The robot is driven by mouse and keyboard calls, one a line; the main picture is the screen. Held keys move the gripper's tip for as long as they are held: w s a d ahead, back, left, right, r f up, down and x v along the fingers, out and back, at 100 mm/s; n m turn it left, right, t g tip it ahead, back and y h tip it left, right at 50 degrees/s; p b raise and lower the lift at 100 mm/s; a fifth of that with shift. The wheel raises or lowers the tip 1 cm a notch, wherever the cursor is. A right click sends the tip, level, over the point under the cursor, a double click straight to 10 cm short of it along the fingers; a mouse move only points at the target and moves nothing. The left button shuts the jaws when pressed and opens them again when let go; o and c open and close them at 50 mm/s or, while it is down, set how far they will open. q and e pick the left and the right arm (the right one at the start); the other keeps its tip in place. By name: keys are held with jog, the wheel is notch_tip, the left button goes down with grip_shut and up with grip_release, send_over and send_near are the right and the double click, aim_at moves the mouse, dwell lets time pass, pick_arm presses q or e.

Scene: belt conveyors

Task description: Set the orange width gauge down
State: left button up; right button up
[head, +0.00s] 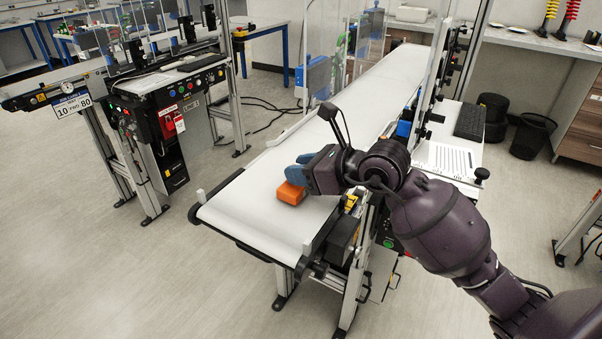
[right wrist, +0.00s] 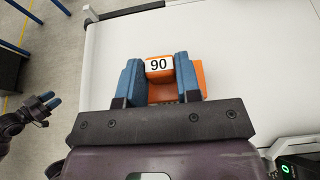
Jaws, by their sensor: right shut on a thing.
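The orange width gauge (head: 290,193) is at the near end of the white conveyor belt (head: 268,216). In the right wrist view the gauge (right wrist: 162,88) shows a white label reading "90". My right gripper (head: 297,176) has blue fingers, one on each side of the gauge, and is shut on it. The gauge appears to be at or just above the belt surface; I cannot tell if it touches. In the right wrist view my left gripper (right wrist: 48,101) shows at the left edge, away from the belt, with its blue fingers blurred and small.
A metal rail and side frame (head: 340,240) run along the belt's near right edge. A second conveyor unit (head: 165,105) with a sign stands at the left. A keyboard (head: 471,121) and papers lie on the side shelf. The belt beyond the gauge is clear.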

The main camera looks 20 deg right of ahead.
jog(key=shift+f, duration=0.4)
jog(key=shift+f, duration=0.15)
jog(key=o, duration=1)
jog(key=shift+c, duration=0.2)
jog(key=shift+s+r, duration=0.1)
jog(key=shift+r, duration=0.1)
jog(key=v, duration=1.1)
jog(key=shift+s+d+p, duration=0.3)
jog(key=shift+r, duration=0.1)
